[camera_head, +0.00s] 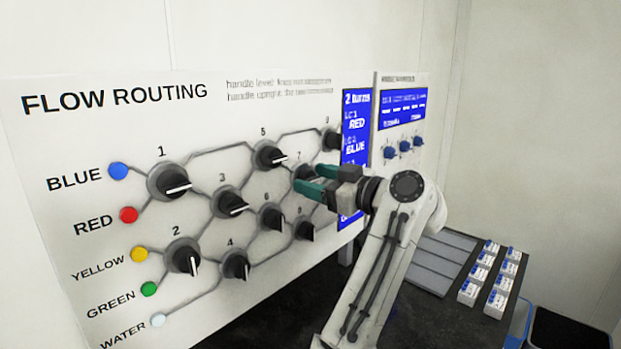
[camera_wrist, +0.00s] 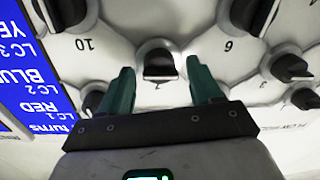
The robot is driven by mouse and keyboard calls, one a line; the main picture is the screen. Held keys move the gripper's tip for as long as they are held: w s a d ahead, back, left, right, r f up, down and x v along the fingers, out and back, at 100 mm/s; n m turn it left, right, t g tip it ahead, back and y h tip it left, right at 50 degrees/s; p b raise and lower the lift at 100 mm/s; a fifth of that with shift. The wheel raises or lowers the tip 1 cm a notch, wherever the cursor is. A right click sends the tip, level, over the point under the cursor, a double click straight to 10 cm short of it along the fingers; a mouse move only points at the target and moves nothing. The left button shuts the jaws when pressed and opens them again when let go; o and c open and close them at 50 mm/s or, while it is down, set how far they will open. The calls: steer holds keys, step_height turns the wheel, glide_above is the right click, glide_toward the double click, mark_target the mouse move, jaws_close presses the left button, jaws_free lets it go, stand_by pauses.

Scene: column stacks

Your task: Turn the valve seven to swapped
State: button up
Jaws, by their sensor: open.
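Valve seven is a dark knob (camera_head: 302,173) on the white flow routing panel (camera_head: 120,125), under a printed 7 in the head view and partly hidden by my gripper. In the wrist view, which looks upside down, the knob (camera_wrist: 158,62) sits between my fingertips. A pale line runs level across its handle there. My gripper (camera_head: 310,188) has green fingers and is open in front of the panel. In the wrist view my gripper (camera_wrist: 162,78) has one finger on each side of the knob, with gaps; I cannot tell whether the fingertips reach its depth.
Other knobs surround it, such as valve five (camera_head: 268,156) and valve three (camera_head: 228,202), joined by grey pipe lines. A blue screen (camera_head: 354,120) listing turns and colours stands right of the valves. A dark bench (camera_head: 400,325) with small white boxes (camera_head: 480,272) lies below right.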

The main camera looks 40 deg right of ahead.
steer(key=c, duration=1)
steer(key=shift+f+m, duration=0.1)
steer(key=shift+m, duration=0.4)
steer(key=m, duration=0.2)
steer(key=shift+d+m, duration=0.15)
steer(key=shift+m, duration=0.25)
steer(key=m+p, duration=0.1)
steer(key=m, duration=0.4)
steer(key=shift+m+h, duration=0.3)
steer(key=m+p, duration=0.2)
steer(key=m, duration=0.2)
steer(key=shift+m+t, duration=0.3)
steer(key=shift+m, duration=0.1)
steer(key=shift+d+f+m+h+p, duration=0.15)
steer(key=shift+m+p, duration=0.55)
steer(key=shift+m, duration=0.45)
steer(key=shift+a+f+m+h+p, duration=0.15)
steer(key=shift+m+p, duration=0.5)
steer(key=shift+m, duration=0.5)
steer(key=shift+d+f, duration=0.1)
